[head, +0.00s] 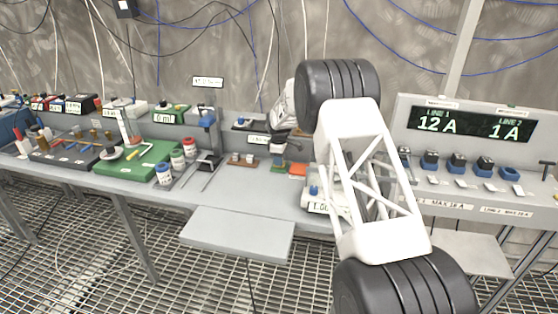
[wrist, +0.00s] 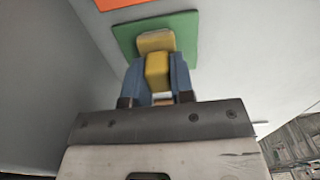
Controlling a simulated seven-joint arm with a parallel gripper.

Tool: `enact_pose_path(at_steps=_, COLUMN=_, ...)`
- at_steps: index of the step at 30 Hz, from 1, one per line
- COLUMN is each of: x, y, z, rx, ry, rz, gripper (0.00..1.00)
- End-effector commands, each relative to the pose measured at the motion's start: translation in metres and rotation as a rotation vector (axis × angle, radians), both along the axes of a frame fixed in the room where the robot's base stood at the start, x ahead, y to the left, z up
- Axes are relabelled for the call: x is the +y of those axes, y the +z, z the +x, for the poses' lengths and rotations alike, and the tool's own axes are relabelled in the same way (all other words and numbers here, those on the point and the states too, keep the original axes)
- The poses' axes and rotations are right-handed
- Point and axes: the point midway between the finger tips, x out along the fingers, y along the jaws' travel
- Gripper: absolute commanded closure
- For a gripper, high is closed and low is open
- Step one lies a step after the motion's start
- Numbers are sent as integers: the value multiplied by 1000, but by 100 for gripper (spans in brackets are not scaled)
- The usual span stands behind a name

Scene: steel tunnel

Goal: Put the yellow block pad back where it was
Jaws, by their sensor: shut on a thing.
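The yellow block pad (wrist: 157,68) is between the two blue fingers of my gripper (wrist: 156,84) in the wrist view. My gripper is shut on it. Beyond it lies a flat green pad (wrist: 124,38), overlapped in the picture by the block; I cannot tell whether they touch. In the head view my gripper (head: 279,150) is small, low over the back of the bench, just above the green pad (head: 278,173). The yellow block is too small there to make out clearly.
An orange pad (head: 298,169) lies right of the green one. A brown tray with pale cubes (head: 243,165) is to the left, near a stand (head: 207,160). A scale (head: 323,208) stands in front right, partly behind my arm. The bench front (head: 255,195) is clear.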

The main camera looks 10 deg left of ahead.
Motion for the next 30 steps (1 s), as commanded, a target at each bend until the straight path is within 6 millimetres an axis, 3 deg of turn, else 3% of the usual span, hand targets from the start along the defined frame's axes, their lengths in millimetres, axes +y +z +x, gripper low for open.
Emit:
enact_pose_path(at_steps=2, x=0, y=-2, z=0, rx=0, ry=0, rz=0, gripper=100)
enact_pose_path(at_steps=3, x=0, y=-2, z=0, rx=0, ry=0, rz=0, gripper=74)
enact_pose_path(at_steps=8, x=0, y=-2, z=0, rx=0, ry=0, rz=0, gripper=52)
enact_pose_path(at_steps=20, x=0, y=1, z=0, rx=0, ry=0, rz=0, gripper=52)
enact_pose_path(at_steps=30, x=0, y=35, z=1, rx=-2, ry=0, rz=1, gripper=52)
